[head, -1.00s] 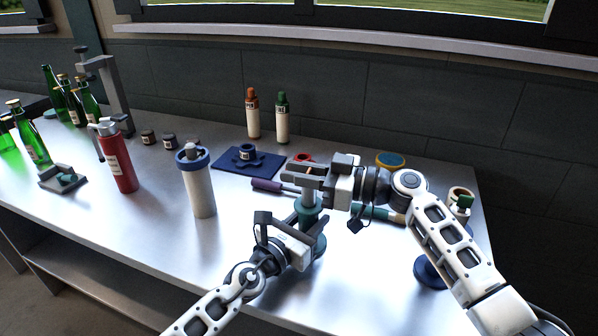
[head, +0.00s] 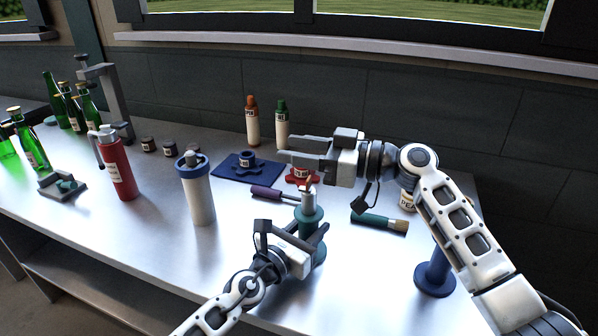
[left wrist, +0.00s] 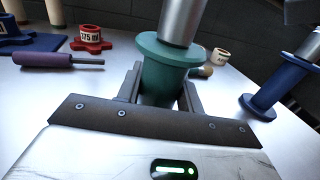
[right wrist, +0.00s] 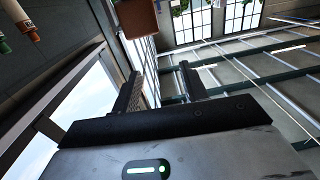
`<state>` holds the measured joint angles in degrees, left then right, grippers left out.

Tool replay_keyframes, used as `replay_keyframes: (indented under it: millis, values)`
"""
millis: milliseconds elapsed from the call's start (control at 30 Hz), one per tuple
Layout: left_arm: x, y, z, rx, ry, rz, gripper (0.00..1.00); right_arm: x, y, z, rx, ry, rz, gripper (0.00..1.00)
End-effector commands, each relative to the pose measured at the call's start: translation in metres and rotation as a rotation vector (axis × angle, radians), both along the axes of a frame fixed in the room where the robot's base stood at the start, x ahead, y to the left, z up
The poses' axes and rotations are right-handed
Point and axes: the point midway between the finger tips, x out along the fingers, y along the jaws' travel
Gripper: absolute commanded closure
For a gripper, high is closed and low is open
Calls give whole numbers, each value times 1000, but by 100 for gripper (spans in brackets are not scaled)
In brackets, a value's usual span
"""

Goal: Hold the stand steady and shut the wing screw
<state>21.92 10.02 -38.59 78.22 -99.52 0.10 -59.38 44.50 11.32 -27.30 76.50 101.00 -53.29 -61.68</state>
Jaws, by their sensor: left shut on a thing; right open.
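The stand (head: 311,214) is upright on the bench, with a teal flanged body and a metal upper part. My left gripper (head: 320,238) is shut around its teal lower body; the left wrist view shows the teal body (left wrist: 163,75) between the fingers and a silver column above. A small brassy piece on top, which looks like the wing screw (head: 308,184), is too small to read its position. My right gripper (head: 284,150) is open and empty, above and apart from the stand's top. The right wrist view does not show the stand clearly.
A purple-handled tool (head: 268,194), a red knobbed piece (head: 300,176) and a green-handled brush (head: 380,222) lie around the stand. A white bottle with blue collar (head: 199,195) stands left, a blue spool-shaped stand (head: 435,275) right. The bench front is clear.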

Motion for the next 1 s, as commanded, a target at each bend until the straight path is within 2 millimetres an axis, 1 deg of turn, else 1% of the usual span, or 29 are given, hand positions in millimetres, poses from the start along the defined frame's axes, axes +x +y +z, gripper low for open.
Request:
replay_keyframes:
  millis: [33, 100, 233, 367, 667, 700, 767, 1000]
  values:
    - [0, 1, 0, 0, 0, 1, 100, 0, 0, 10, 0, -5, 0, 56]
    - [0, 1, 0, 0, 0, 2, 100, 0, 0, 20, -1, -3, 0, 56]
    - [1, 1, 0, 0, 0, 2, 100, 0, 0, 32, -1, -2, 0, 56]
    - [1, 1, 0, 1, -1, 2, 100, 0, 0, 36, -2, 1, 0, 56]
    - [1, 1, 0, 1, -1, 3, 100, 0, 0, 35, -2, 1, -1, 56]
    - [1, 1, 0, 1, -1, 3, 55, 0, 0, 35, -2, 1, -1, 56]
    - [1, 1, 0, 1, -1, 3, 38, 0, 0, 35, -2, 1, -1, 56]
    - [0, 1, 0, 1, -1, 2, 38, 0, 0, 35, -2, 1, -1, 56]
